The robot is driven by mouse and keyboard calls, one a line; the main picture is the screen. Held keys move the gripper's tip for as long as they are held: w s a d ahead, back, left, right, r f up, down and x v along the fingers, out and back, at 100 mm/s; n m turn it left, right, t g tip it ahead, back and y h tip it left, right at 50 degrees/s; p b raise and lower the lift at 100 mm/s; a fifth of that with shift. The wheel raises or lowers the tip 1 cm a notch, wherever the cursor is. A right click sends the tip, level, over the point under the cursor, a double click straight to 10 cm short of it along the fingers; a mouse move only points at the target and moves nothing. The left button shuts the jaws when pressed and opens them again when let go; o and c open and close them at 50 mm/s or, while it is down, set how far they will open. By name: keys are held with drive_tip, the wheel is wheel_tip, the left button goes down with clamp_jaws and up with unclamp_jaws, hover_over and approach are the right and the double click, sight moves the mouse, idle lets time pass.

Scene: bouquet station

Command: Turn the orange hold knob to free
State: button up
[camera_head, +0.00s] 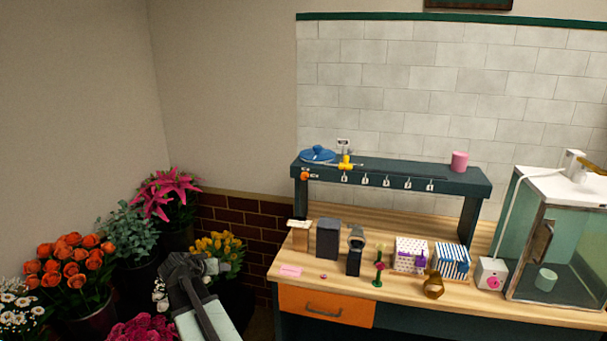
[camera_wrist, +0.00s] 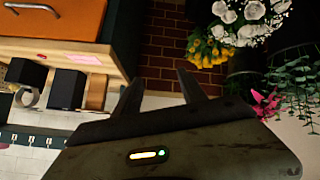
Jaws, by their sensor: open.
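The orange hold knob (camera_head: 305,176) is small and round, on the left end of the dark shelf's front face in the head view. Small white marks show just right of it; its setting is too small to read. My gripper (camera_head: 217,265) is at the lower left in the head view, over the flowers and left of the bench, well apart from the knob. In the wrist view my gripper (camera_wrist: 158,82) is open, with nothing between its two fingers. I cannot make out the knob in the wrist view.
The dark shelf (camera_head: 465,183) stands on the wooden bench (camera_head: 330,262), bearing a blue lid (camera_head: 318,154), a yellow tap (camera_head: 346,162) and a pink cup (camera_head: 459,161). Boxes (camera_head: 411,256) and a brown vase (camera_head: 433,284) stand below. A glass cabinet (camera_head: 545,245) is at right; flower buckets crowd the left.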

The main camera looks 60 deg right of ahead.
drive_tip(key=s+d+r+m+h+p, duration=0.1)
drive_tip(key=d+r+h, duration=0.1)
drive_tip(key=d+r, duration=0.35)
drive_tip(key=s+d+r+m+h, duration=0.1)
drive_tip(key=s+d+r, duration=0.15)
drive_tip(key=d, duration=0.65)
drive_tip(key=s+d+r+m+h+p, duration=0.1)
drive_tip(key=d+r+m+h, duration=0.1)
drive_tip(key=d+r, duration=0.35)
drive_tip(key=t+h, duration=0.2)
drive_tip(key=h, duration=0.1)
approach(304, 177)
drive_tip(key=x, duration=0.8)
drive_tip(key=shift+w+d+r+p, duration=0.1)
drive_tip(key=shift+d+p, duration=0.2)
drive_tip(key=shift+p, duration=0.1)
drive_tip(key=shift+a, duration=0.1)
drive_tip(key=shift+c, duration=0.3)
clamp_jaws()
